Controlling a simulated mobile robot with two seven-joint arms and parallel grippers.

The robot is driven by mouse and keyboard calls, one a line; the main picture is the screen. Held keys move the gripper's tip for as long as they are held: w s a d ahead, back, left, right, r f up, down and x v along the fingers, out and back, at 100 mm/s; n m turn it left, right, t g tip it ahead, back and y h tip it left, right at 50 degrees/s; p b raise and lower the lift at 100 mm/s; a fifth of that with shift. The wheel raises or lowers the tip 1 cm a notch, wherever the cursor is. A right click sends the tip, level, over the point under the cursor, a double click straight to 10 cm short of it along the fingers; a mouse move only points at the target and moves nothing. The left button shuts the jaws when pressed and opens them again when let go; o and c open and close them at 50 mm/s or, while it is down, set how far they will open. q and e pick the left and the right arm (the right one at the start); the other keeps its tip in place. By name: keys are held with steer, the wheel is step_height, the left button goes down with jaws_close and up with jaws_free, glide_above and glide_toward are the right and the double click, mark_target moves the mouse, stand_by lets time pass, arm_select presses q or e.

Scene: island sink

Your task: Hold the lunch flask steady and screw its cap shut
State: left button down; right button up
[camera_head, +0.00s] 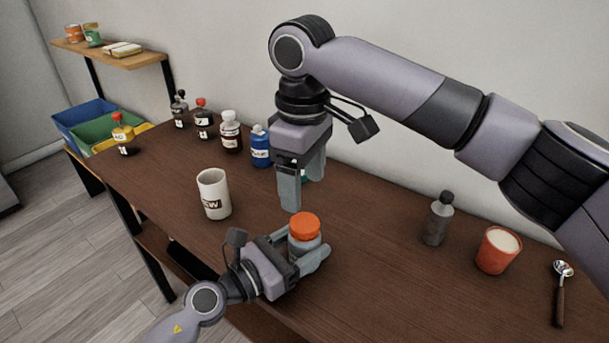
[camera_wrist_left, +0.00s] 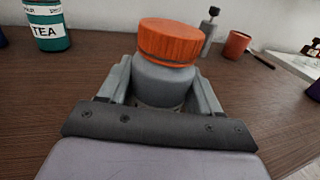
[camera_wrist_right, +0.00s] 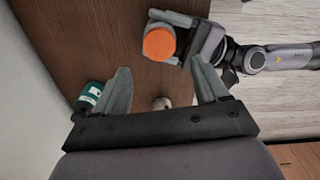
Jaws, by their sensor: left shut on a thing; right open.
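The lunch flask (camera_head: 304,243) is a grey body standing upright on the brown table, with an orange cap (camera_head: 305,225) on its top. In the left wrist view the cap (camera_wrist_left: 170,41) sits on the grey flask (camera_wrist_left: 160,84); I cannot tell how tightly. My left gripper (camera_head: 308,258) is shut around the flask body, below the cap. My right gripper (camera_head: 302,186) is open and empty, pointing down, above and behind the flask. In the right wrist view the cap (camera_wrist_right: 159,44) lies beyond the open fingers (camera_wrist_right: 162,85).
A white mug (camera_head: 213,194) stands left of the flask. A blue bottle (camera_head: 260,146) and several other bottles line the back left. A green TEA container (camera_wrist_left: 48,24) is behind my right gripper. A grey bottle (camera_head: 437,220), an orange cup (camera_head: 497,250) and a spoon (camera_head: 560,295) are at right.

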mark_target(305, 222)
steer(key=shift+d+r+n, duration=0.1)
steer(key=shift+r+n, duration=0.05)
steer(key=shift+n, duration=1.25)
steer(key=shift+f, duration=4.05)
steer(key=c, duration=1.1)
steer(key=shift+m, duration=0.9)
steer(key=o, duration=1.3)
steer(key=shift+c, duration=0.2)
